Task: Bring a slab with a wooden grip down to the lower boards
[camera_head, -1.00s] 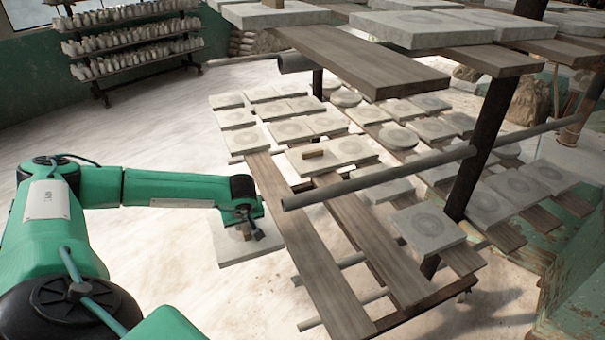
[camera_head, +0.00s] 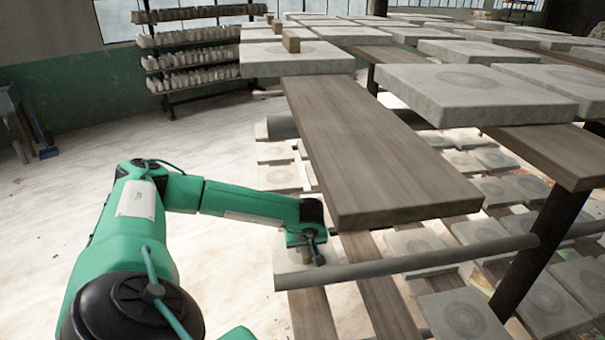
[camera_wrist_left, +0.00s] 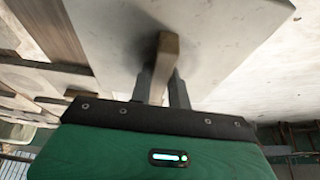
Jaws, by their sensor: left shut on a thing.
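My left gripper (camera_head: 308,254) is shut on the wooden grip (camera_wrist_left: 167,48) of a pale grey slab (camera_head: 283,260). In the left wrist view, the two fingers (camera_wrist_left: 161,82) stand on either side of the grip, and the slab (camera_wrist_left: 110,40) fills the top middle. In the head view, the slab is beside the rack, below the upper board's front end, and partly hidden by a rail. The lower boards (camera_head: 384,297) run beneath the upper board (camera_head: 365,150). I cannot tell whether the slab touches them. My right gripper is out of view.
Upper boards carry slabs (camera_head: 470,88), one with a wooden grip (camera_head: 291,41). Several slabs (camera_head: 460,312) lie on the lower level. Open floor (camera_head: 90,220) is at left.

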